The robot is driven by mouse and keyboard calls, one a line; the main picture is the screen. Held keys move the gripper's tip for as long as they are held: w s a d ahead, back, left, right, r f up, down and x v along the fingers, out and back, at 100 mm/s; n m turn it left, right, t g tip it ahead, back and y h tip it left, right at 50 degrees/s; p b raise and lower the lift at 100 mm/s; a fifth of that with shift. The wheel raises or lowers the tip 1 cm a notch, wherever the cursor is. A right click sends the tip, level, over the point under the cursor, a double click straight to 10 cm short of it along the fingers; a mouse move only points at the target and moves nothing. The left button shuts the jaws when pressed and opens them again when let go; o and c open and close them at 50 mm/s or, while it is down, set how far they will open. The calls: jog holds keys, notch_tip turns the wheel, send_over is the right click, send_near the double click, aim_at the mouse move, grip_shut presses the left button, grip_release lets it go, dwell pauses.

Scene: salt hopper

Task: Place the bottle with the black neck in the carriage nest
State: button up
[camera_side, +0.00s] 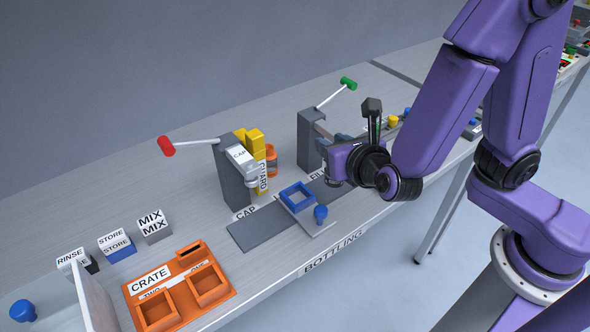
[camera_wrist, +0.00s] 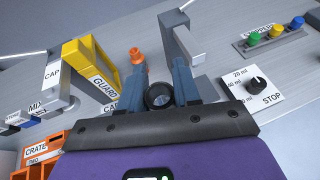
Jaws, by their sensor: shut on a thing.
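My gripper (camera_wrist: 160,92) is shut on the bottle with the black neck (camera_wrist: 158,96), whose dark round top shows between the fingers in the wrist view. In the side view my gripper (camera_side: 333,160) is beside the fill post, and the held bottle cannot be made out there. The carriage nest (camera_side: 297,197) is a blue square frame on a grey plate with a blue knob (camera_side: 320,213). It looks empty and lies to the left and front of my gripper. The nest is not clearly visible in the wrist view.
The grey fill post (camera_side: 309,142) with its green lever stands close to my gripper. The cap post (camera_side: 234,178) with a red lever, the yellow guard (camera_side: 256,160) and an orange bottle (camera_side: 271,160) stand left. A dial (camera_wrist: 257,84) and stoppers (camera_wrist: 275,31) are right in the wrist view.

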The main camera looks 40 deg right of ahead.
jog(key=shift+w+a+f, duration=0.55)
jog(key=shift+w+f, duration=0.75)
jog(key=shift+f, duration=0.5)
jog(key=shift+w+a+f, duration=0.6)
jog(key=shift+w+f, duration=0.7)
jog(key=shift+f, duration=0.45)
jog(key=shift+w+a+f, duration=0.55)
jog(key=shift+w+f, duration=0.75)
jog(key=shift+f, duration=0.5)
jog(key=o, duration=1)
jog(key=shift+f, duration=0.1)
jog(key=shift+o, duration=0.2)
